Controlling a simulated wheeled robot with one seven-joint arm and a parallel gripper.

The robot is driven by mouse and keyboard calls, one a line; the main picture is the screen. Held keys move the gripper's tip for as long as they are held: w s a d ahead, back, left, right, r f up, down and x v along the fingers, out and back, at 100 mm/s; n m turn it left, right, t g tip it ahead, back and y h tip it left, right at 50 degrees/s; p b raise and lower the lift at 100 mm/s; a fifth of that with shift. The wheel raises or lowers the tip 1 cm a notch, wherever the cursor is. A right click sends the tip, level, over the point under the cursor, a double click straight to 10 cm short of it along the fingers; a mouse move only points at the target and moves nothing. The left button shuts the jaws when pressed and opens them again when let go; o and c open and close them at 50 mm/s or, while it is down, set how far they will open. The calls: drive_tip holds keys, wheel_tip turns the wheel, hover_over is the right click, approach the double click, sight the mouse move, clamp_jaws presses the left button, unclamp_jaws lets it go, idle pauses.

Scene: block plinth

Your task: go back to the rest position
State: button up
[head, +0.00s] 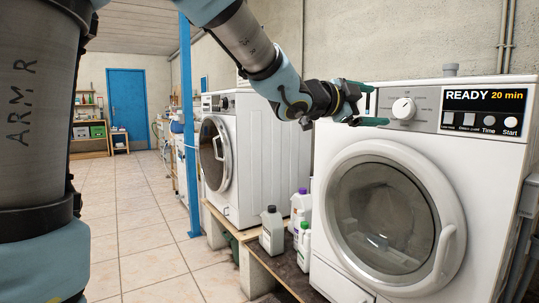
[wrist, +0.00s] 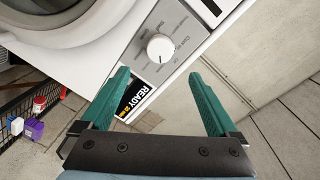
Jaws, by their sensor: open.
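My gripper (head: 377,103) is open and empty, with its two green fingers apart. It is in front of the left part of the control panel of the right-hand white washing machine (head: 330,140), just left of the round white dial (head: 404,108). In the wrist view, the fingers of my gripper (wrist: 158,76) point toward the panel and the dial (wrist: 160,47) shows beyond them, apart from both fingers. The display (head: 486,97) reads "READY 20 min". The machine's round door (head: 452,232) looks shut.
A second white machine (head: 258,150) stands behind to the left, near a blue post (head: 187,120). Several bottles (head: 271,232) stand on a low platform between the machines. A small grey cup-like thing (head: 450,70) sits on the right machine. The tiled floor (head: 125,220) at left is clear.

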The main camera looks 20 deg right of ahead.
drive_tip(key=w+a+f+n+t+y+p, duration=0.2)
drive_tip(key=w+a+f+n+y, duration=0.25)
drive_tip(key=a, duration=0.45)
drive_tip(key=w+a+f+n+t+y+p, duration=0.25)
drive_tip(key=w+a+f+n, duration=0.3)
drive_tip(key=a, duration=0.35)
drive_tip(key=w+a+f+n+t+y+p, duration=0.15)
drive_tip(key=w+a+f+n+y, duration=0.3)
drive_tip(key=a, duration=0.55)
drive_tip(key=s+a+f+n+g+y+p, duration=0.2)
drive_tip(key=s+a+f+n+g, duration=0.2)
drive_tip(key=s+a, duration=0.3)
drive_tip(key=s+a+f+n+g+y+p, duration=0.3)
drive_tip(key=s+a+n, duration=0.4)
drive_tip(key=a, duration=0.6)
drive_tip(key=shift+s+a+f+g, duration=0.2)
drive_tip(key=shift+s+f+g, duration=0.2)
drive_tip(key=shift+f, duration=0.35)
drive_tip(key=shift+c, duration=0.2)
